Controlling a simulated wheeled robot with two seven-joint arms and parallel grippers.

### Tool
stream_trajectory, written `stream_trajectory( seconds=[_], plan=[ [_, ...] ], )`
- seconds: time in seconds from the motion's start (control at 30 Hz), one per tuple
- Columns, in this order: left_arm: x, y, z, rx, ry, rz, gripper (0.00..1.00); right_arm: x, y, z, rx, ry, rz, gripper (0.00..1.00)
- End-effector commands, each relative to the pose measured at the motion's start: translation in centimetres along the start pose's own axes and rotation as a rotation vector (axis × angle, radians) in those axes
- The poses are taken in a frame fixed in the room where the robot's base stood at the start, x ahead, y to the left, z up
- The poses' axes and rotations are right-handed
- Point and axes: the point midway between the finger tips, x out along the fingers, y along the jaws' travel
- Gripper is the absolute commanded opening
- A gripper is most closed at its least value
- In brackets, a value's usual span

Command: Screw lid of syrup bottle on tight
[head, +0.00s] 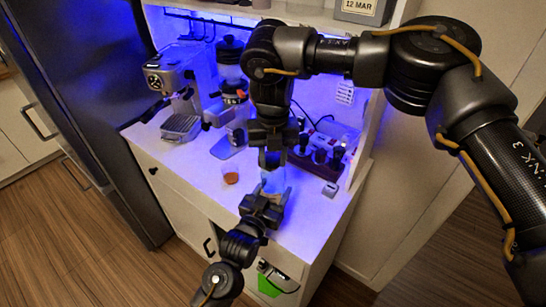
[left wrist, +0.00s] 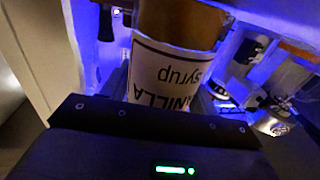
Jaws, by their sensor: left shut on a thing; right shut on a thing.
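The syrup bottle (head: 274,181) stands at the counter's front edge, mostly hidden between my two grippers. In the left wrist view the bottle (left wrist: 172,75) fills the middle, with amber-brown contents and a white label reading "VANILLA syrup" upside down. My left gripper (head: 266,203) is shut around the bottle's body from the front. My right gripper (head: 271,160) points down from above and is shut at the top of the bottle. The lid is hidden in the right jaws, so its seating on the neck cannot be seen.
An espresso machine (head: 179,89) and a coffee grinder (head: 231,75) stand at the back left. A small cup with orange-brown contents (head: 231,176) is left of the bottle. A dark rack with several items (head: 318,160) stands at right.

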Motion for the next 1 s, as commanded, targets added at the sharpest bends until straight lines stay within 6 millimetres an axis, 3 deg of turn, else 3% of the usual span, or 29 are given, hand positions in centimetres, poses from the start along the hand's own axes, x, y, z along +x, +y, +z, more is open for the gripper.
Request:
stream_trajectory(
  seconds=[0.23,0.27,0.4,0.77,1.0],
  plan=[
    [0.0,0.1,0.0,0.001,0.000,0.002,0.00,0.0,0.0,0.0,-0.002,-0.001,0.001,0.07],
    [0.0,0.1,0.0,0.001,0.000,0.002,0.00,0.0,0.0,0.0,-0.002,-0.001,0.001,0.38],
    [0.0,0.1,0.0,0.001,0.000,0.002,0.00,0.0,0.0,0.0,-0.001,-0.001,0.001,0.56],
    [0.0,0.0,0.0,0.000,0.000,0.001,0.00,-0.4,0.0,0.0,0.000,-0.001,0.001,0.56],
    [0.0,0.0,0.0,0.000,0.000,0.000,0.00,-3.1,0.0,0.1,0.000,-0.004,0.000,0.56]
  ],
)
